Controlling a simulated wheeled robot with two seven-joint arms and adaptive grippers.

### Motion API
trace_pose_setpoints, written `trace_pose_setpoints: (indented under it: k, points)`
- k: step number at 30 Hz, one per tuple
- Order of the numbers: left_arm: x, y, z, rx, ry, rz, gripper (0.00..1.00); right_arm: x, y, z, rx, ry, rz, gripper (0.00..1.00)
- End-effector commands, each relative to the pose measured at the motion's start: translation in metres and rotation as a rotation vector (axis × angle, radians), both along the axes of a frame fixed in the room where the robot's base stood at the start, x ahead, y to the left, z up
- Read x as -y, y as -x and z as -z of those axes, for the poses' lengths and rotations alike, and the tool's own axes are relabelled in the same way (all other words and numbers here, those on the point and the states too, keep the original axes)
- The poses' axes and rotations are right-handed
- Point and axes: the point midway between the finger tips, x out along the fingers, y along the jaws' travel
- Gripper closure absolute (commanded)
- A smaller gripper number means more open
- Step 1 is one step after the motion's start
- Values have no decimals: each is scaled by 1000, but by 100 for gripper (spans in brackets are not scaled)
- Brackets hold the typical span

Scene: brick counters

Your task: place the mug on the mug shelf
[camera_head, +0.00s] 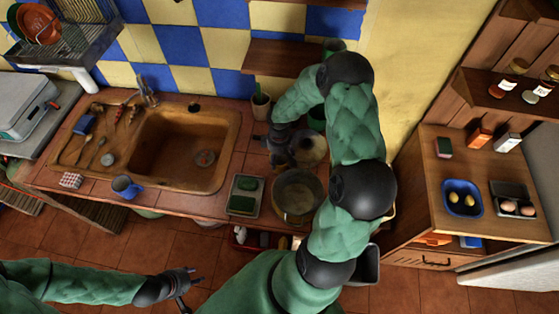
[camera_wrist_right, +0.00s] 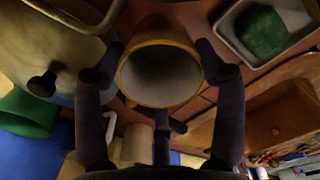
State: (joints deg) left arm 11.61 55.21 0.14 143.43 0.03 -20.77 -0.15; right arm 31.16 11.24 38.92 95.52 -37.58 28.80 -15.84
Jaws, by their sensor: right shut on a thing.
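A mug (camera_wrist_right: 160,75) with a yellow rim and a grey inside sits between the fingers of my right gripper (camera_wrist_right: 160,62) in the right wrist view, its opening facing the camera. My right gripper (camera_head: 281,153) is shut on it, over the counter right of the sink; I cannot make the mug out in the head view. A wooden wall shelf (camera_head: 272,58) is behind, with a green mug (camera_head: 333,46) at its right end, partly hidden by my arm. A blue mug (camera_head: 124,187) stands at the counter's front left. My left gripper (camera_head: 187,286) is open and empty, low at front left.
A large pot (camera_head: 298,195) and a tray (camera_head: 245,207) with green sponges stand near the right gripper. A cup (camera_head: 261,106) and a green cup (camera_head: 317,117) stand under the shelf. The sink (camera_head: 180,150) lies left. The shelf's left part looks bare.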

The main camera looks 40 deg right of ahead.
Motion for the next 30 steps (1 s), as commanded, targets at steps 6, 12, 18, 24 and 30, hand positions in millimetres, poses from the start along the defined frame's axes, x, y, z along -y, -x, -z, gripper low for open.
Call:
trace_pose_setpoints:
  k: [6, 12, 18, 24, 30]
  points:
    - [0, 0, 3, 0, 0, 0, 60, 0, 0, 28, -1, -1, 0, 76]
    - [0, 0, 2, 0, 0, 0, 60, 0, 0, 28, 0, 0, 0, 76]
    - [0, 0, 7, 0, 0, 0, 60, 0, 0, 33, 0, -1, 0, 76]
    - [0, 0, 6, 0, 0, 0, 60, 0, 0, 31, -1, -1, -1, 6]
    - [0, 0, 6, 0, 0, 0, 60, 0, 0, 31, -1, -1, -1, 6]
